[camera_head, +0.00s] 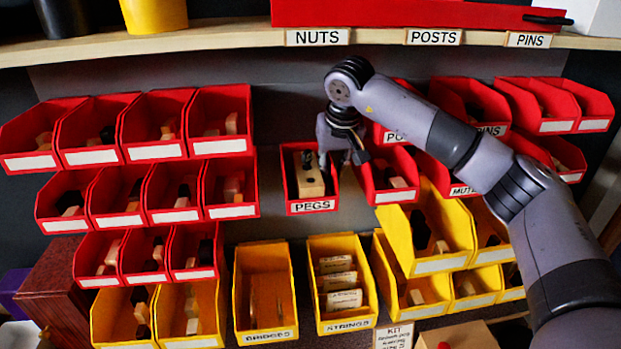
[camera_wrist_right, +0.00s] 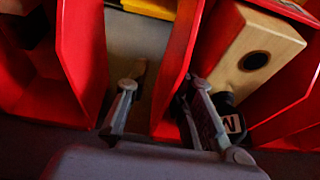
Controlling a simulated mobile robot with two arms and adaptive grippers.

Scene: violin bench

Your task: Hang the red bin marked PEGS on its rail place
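The red PEGS bin (camera_head: 311,207) is in the middle of the wall, between the left and right blocks of bins. It looks roughly level, and a light wooden block (camera_head: 307,177) with holes lies in it. I cannot tell whether its back sits on a rail. My right gripper (camera_head: 341,152) is at the bin's upper right side. In the right wrist view, its two fingers (camera_wrist_right: 160,86) are apart, with a red bin wall (camera_wrist_right: 177,65) between them. The block shows there too (camera_wrist_right: 262,55). A clear gap separates the left finger from that wall. My left gripper is out of view.
A red bin (camera_head: 390,196) stands close right of the PEGS bin. Red bins (camera_head: 231,211) are on the left, with bare panel between. Yellow bins BRIDGES (camera_head: 268,337) and STRINGS (camera_head: 347,325) are below. A shelf (camera_head: 220,38) with labels runs above.

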